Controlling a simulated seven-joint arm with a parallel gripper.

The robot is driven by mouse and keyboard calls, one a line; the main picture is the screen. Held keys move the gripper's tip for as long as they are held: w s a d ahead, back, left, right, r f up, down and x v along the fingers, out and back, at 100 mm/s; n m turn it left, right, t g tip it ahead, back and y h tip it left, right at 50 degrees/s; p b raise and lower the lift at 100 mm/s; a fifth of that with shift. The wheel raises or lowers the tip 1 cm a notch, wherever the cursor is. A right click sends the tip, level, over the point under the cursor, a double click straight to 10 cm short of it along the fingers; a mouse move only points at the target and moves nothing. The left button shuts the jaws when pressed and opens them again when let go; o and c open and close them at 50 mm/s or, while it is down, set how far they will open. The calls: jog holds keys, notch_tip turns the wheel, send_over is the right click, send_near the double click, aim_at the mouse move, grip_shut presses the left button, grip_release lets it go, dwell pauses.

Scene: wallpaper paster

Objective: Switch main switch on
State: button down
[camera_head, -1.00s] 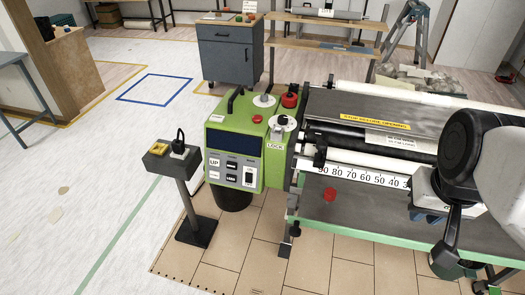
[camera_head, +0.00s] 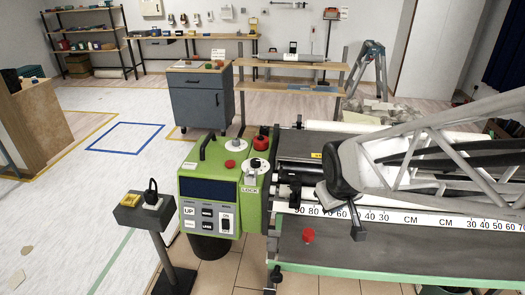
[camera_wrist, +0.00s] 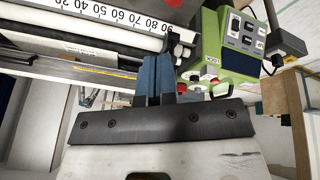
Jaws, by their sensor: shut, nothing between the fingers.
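The green control box (camera_head: 220,185) stands at the left end of the pasting machine. Its front panel has a dark display, an UP button, other small buttons and a black rocker switch (camera_head: 226,221) at lower right. I cannot read which way the rocker is set. In the wrist view the box (camera_wrist: 236,60) appears turned over at upper right, with the rocker (camera_wrist: 234,25) on its face. My gripper (camera_wrist: 154,62) shows there as two blue fingers shut together and empty, apart from the box.
A pedestal with a yellow-topped box (camera_head: 140,210) and a black plug stands left of the control box. Red knobs and a black handle rise from the control box top.

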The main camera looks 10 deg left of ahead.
jog(key=w+a+f+n+t+y, duration=0.1)
jog(key=w+a+f+n, duration=0.2)
jog(key=w+a+f, duration=0.4)
jog(key=w+a+f+n+y, duration=0.1)
jog(key=w+a+f+n, duration=0.15)
jog(key=a+f, duration=0.45)
jog(key=a+f+n+y, duration=0.1)
jog(key=a+f+n, duration=0.1)
jog(key=a+f, duration=0.3)
jog(key=a+f+n+y, duration=0.1)
jog(key=a+f+n, duration=0.2)
jog(key=a, duration=0.8)
notch_tip(320, 180, down, 2)
jog(key=shift+s+a+f+n, duration=0.1)
jog(key=shift+s+a+n, duration=0.05)
jog(key=shift+n, duration=0.2)
jog(key=shift+f, duration=0.1)
send_near(223, 225)
jog(key=shift+s+a+f, duration=0.7)
jog(key=shift+a+f, duration=0.25)
jog(key=shift+f, duration=1.25)
jog(key=shift+w+f, duration=0.15)
jog(key=shift+w, duration=0.8)
jog(key=shift+w+f, duration=0.15)
jog(key=shift+w, duration=0.85)
